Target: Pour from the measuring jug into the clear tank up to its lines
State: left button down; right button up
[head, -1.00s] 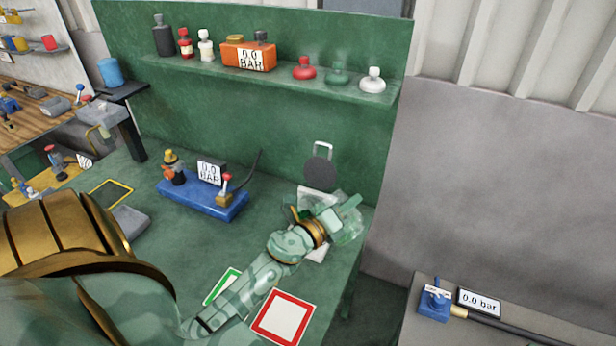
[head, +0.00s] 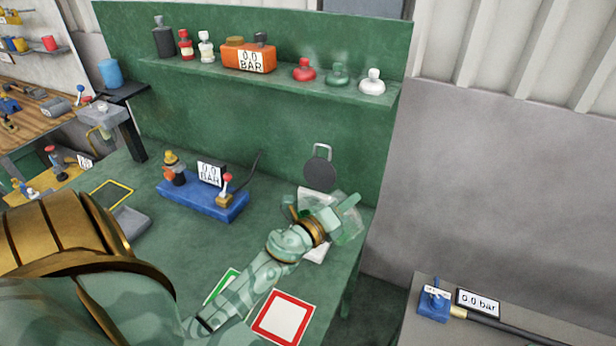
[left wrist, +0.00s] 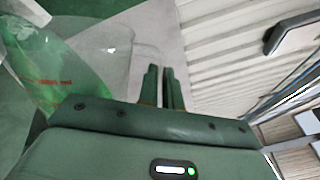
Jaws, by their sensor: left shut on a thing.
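My left gripper (head: 340,212) is over the right rear part of the green bench. In the left wrist view its two fingers (left wrist: 160,86) are close together, shut on the measuring jug. The clear jug (left wrist: 45,72) with red markings fills the left of that view, with green showing through it. In the head view a clear vessel wall (head: 350,232) shows beside and below the gripper, partly hidden by it. I cannot tell the clear tank from the jug there, nor see any liquid level. My right gripper is not in view.
A blue gauge unit (head: 203,201) stands left of my left arm. A red-framed white square (head: 283,317) and a green-framed one (head: 222,286) lie near the front. A round dark disc (head: 319,173) stands behind the gripper. The bench's right edge is close by.

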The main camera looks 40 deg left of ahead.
aim_at(358, 231)
pick_arm(q)
jog(key=shift+a+r+n+p, duration=0.25)
jog(key=shift+r+n+p, duration=0.05)
jog(key=shift+r+p, duration=0.05)
dwell(0.8)
jog(key=f+m+b, duration=0.1)
jog(key=d+f+m+b, duration=0.2)
jog(key=f+b, duration=0.1)
jog(key=shift+s, duration=0.1)
jog(key=shift+d+m, duration=0.55)
jog(key=shift+m, duration=0.15)
jog(key=shift+d+r, duration=0.1)
jog(key=shift+r, duration=0.1)
jog(key=shift+d+f+m, duration=0.1)
jog(key=shift+d+m, duration=0.15)
jog(key=shift+m, duration=0.15)
jog(key=shift+d+f+m+b, duration=0.25)
jog(key=shift+f+m+b, duration=0.05)
jog(key=shift+f, duration=0.1)
